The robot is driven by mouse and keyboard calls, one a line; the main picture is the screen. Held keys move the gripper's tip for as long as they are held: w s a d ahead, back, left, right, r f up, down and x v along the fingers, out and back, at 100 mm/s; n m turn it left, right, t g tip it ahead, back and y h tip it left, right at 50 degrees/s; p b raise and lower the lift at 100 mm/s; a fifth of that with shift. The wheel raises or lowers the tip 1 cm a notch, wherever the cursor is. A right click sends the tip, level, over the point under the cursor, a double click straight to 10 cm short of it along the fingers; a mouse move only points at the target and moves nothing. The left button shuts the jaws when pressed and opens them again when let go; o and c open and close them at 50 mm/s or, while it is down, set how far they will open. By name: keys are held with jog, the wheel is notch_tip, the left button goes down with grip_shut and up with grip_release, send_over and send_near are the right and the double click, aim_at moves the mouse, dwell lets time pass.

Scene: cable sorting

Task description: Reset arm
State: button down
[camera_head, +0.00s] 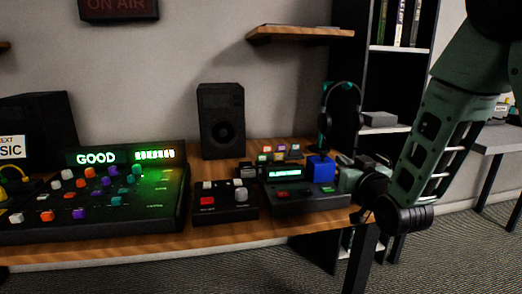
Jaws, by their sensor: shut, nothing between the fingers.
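My arm comes in from the upper right, and my gripper (345,179) is at the right end of the desk. The gripper is shut and empty, pointing left. It is close to a blue block (320,168) beside a device with a lit green display (287,173). I cannot tell whether the gripper touches the block. The fingertips are small and dark here.
A mixing console (155,205) with coloured knobs and a "GOOD" display fills the desk's left. A small button box (225,205) sits mid-desk, a speaker (221,121) behind. Headphones (341,110) hang above my gripper. A dark shelf unit (385,75) stands behind my arm.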

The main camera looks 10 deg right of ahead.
jog(key=s+a+f+n+g+y, duration=0.2)
jog(key=s+a+f+g, duration=0.3)
jog(key=a, duration=0.3)
jog(key=s+a+f+n+g+y, duration=0.25)
jog(key=s+a+g, duration=0.3)
jog(key=a, duration=0.35)
jog(key=s+a+n+g+h, duration=0.3)
jog(key=s+g, duration=0.5)
jog(key=s, duration=1.5)
notch_tip(320, 180, up, 22)
jog(key=w+d+p, duration=0.1)
jog(key=p, duration=2.1)
jog(key=shift+d+f+h, duration=0.15)
jog(key=shift+f+h, duration=0.1)
jog(key=shift+h, duration=0.2)
